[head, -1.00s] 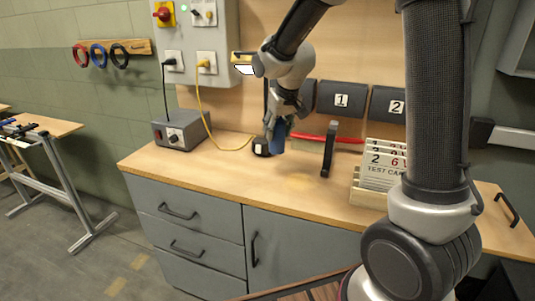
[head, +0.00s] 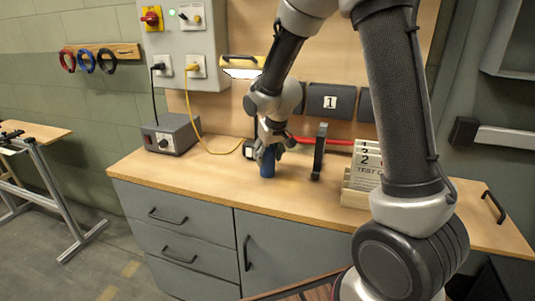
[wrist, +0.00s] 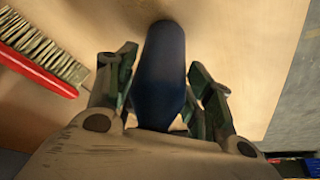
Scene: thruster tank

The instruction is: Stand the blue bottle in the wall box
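The blue bottle (head: 267,162) is on or just above the wooden bench, close to upright in the head view. My gripper (head: 269,147) is around its upper part from above. In the wrist view the bottle (wrist: 160,75) fills the space between my gripper's fingers (wrist: 162,85), which appear closed on its sides. Whether its base touches the bench is hard to tell. Dark boxes are on the back wall; one (head: 329,102) is labelled 1, and another is partly hidden by my arm. Which one is the wall box is not clear.
A dark upright stand (head: 319,152) and a red bar (head: 345,142) are right of the bottle. A card rack (head: 355,195) stands farther right. The front of the bench (head: 215,185) is clear.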

